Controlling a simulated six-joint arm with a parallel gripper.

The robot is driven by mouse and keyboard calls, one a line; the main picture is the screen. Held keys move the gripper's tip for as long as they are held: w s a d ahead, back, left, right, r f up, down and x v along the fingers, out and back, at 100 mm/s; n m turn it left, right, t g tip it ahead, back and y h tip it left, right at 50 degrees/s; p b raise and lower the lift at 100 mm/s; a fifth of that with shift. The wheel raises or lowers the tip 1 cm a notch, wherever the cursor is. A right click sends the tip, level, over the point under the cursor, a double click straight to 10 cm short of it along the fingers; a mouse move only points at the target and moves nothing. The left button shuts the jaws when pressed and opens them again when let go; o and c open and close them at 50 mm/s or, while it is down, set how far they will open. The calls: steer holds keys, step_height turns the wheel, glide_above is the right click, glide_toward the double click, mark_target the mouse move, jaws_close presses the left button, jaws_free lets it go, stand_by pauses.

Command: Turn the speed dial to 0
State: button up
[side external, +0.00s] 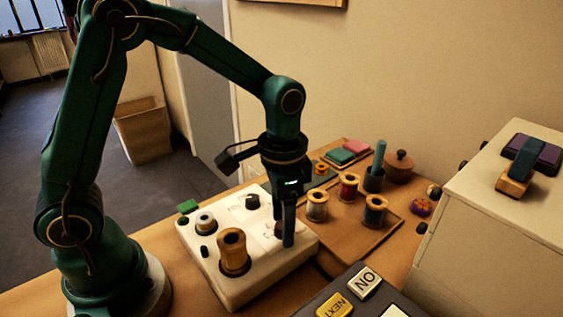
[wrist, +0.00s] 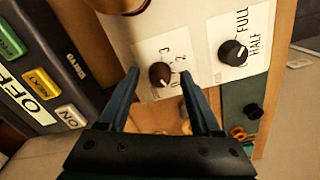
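The speed dial is a dark red round knob (wrist: 160,74) on a white plate with printed numbers, of which 3 and 2 are readable in the wrist view. A small pale mark shows on its lower right side; I cannot tell exactly which number it points at. My gripper (wrist: 160,72) is open, with one fingertip on each side of the knob and visible gaps between. In the side view my gripper (side external: 283,238) points down at the white panel (side external: 232,289), and its fingers partly hide the dial.
A black knob (wrist: 232,52) marked FULL and HALF sits beside the dial. A wooden spool (side external: 233,252) stands on the same panel. A dark button box (wrist: 42,75) lies close by. A tray (side external: 345,235) with several thread spools stands behind, near a pale cabinet (side external: 500,230).

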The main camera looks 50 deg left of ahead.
mark_target(274, 233)
steer(key=shift+r, duration=2.55)
steer(key=shift+r, duration=0.15)
steer(key=s+a+r+n+t, duration=0.2)
steer(key=s+r+t, duration=0.25)
steer(key=r, duration=0.25)
steer(key=s+a+f+n+t, duration=0.1)
steer(key=s+f+n, duration=0.1)
steer(key=s, duration=0.4)
steer(key=shift+s+a+f, duration=0.2)
steer(key=shift+s+f, duration=0.05)
steer(key=shift+f, duration=0.1)
